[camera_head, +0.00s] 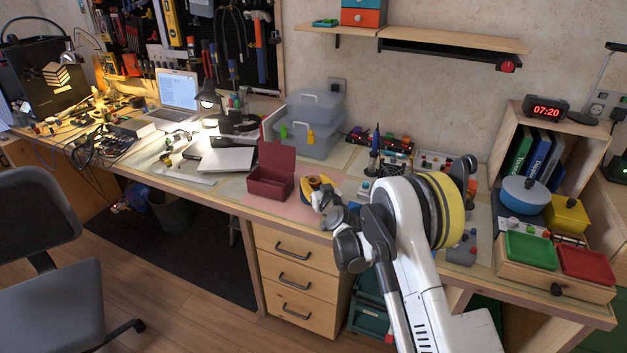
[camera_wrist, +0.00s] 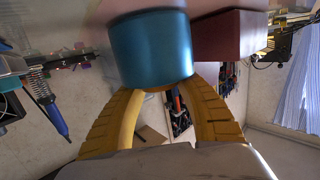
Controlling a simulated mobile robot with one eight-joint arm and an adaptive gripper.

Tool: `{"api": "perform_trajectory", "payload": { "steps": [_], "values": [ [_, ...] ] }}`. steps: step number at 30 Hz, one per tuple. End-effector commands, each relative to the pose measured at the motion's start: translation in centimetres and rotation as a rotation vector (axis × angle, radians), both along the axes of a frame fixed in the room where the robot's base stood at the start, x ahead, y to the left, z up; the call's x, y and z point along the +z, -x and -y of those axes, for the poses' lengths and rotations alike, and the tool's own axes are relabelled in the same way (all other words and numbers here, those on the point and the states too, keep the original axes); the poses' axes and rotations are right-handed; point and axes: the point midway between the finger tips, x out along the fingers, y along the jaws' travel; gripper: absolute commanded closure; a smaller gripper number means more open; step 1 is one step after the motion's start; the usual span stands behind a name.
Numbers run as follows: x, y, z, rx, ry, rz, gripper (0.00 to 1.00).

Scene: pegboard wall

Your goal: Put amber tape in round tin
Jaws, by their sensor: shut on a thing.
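My gripper (camera_head: 317,186) is over the pink mat, just right of the dark red box. In the wrist view its yellow fingers (camera_wrist: 160,92) close on a smooth blue cylinder (camera_wrist: 151,50), which hides the fingertips. I see only its blue side; in the head view the held thing is too small to make out. I cannot pick out an amber tape for sure in either view.
The open dark red box (camera_head: 270,185) is close left of my gripper; it also shows in the wrist view (camera_wrist: 230,35). A yellow box (camera_head: 567,214), green tray (camera_head: 530,249) and red tray (camera_head: 586,264) crowd the blue tin. A soldering iron (camera_head: 376,140) stands behind my arm.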

Motion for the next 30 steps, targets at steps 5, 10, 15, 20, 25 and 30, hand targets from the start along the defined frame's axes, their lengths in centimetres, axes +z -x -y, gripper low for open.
{"api": "perform_trajectory", "payload": {
  "steps": [5,10,15,20,25,30],
  "values": [
    [-0.3,0.1,-0.1,0.004,-0.001,-0.006,0.38],
    [-0.4,0.1,-0.1,0.005,0.001,-0.006,0.38],
    [0.1,0.1,-0.1,0.005,0.002,-0.007,0.38],
    [1.5,1.7,0.6,0.004,0.001,-0.005,0.38],
    [2.3,5.5,2.1,0.003,0.001,-0.004,0.38],
    [2.7,8.7,3.4,0.002,0.001,-0.003,0.38]
  ]
}}
